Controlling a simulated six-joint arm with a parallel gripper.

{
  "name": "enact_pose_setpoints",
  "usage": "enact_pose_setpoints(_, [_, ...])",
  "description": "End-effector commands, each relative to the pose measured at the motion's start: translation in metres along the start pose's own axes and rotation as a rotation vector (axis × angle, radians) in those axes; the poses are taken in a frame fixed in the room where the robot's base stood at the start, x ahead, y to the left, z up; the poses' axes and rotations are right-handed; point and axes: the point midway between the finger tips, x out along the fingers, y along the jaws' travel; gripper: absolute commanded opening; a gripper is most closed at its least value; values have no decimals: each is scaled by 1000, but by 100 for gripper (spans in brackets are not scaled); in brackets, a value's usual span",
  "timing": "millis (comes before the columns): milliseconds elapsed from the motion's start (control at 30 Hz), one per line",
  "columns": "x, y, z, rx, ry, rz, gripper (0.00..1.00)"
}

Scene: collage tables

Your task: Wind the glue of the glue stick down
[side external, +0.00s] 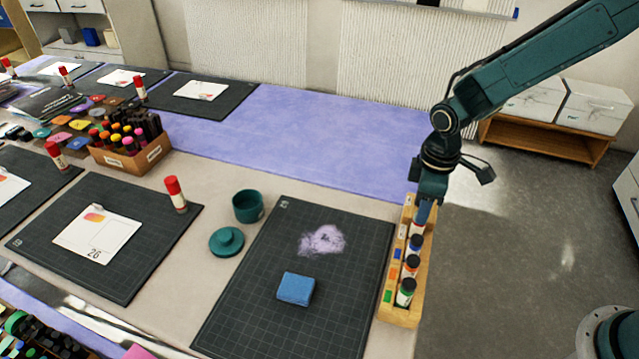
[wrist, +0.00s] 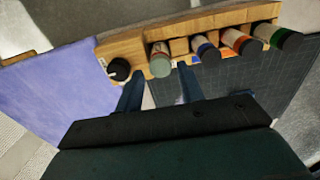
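A wooden rack (side external: 401,310) stands at the right edge of the dark mat and holds several upright sticks. In the wrist view they include a grey-topped one (wrist: 160,64), blue (wrist: 207,51), orange (wrist: 241,45) and green-banded (wrist: 276,36) ones. A dark round piece with a pale spot (wrist: 118,69) sits at the rack's left end. My gripper (side external: 424,217) is over the rack's far part. Its fingers (wrist: 160,82) are apart, with the grey-topped stick between or just beyond their tips; contact is unclear.
The dark cutting mat (side external: 255,325) bears a blue block (side external: 295,289) and a pale purple smear (side external: 322,240). A teal pot (side external: 248,206) and its lid (side external: 226,241) stand left of it. Red-capped sticks (side external: 175,193) stand on other mats. The purple table strip (side external: 310,135) is clear.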

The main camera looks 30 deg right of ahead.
Motion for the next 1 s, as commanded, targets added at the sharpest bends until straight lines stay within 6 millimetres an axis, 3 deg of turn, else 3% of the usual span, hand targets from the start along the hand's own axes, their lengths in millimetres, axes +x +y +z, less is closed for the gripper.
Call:
enact_pose_setpoints(600, [-43, 0, 0, 0, 1, 0, 38])
enact_pose_setpoints(1000, [-46, 0, 0, 0, 0, 0, 38])
